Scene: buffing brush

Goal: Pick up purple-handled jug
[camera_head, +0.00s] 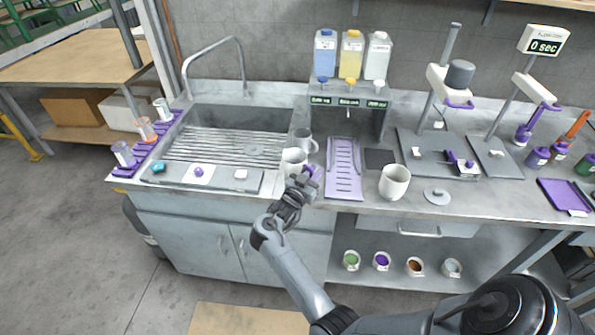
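A white jug (293,158) stands on the counter just right of the sink. A purple part (313,172), which looks like its handle, shows at its lower right. My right gripper (304,180) is right at this purple part, in front of the jug. The fingers are small and overlap the purple, so I cannot tell whether they are closed on it. My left gripper is not in view.
Another pale jug (304,139) stands just behind. A purple grooved tray (343,180) lies to the right, then a larger white jug (395,182) and a round grey lid (437,196). The sink (200,160) is to the left. A bottle dispenser (352,95) stands behind.

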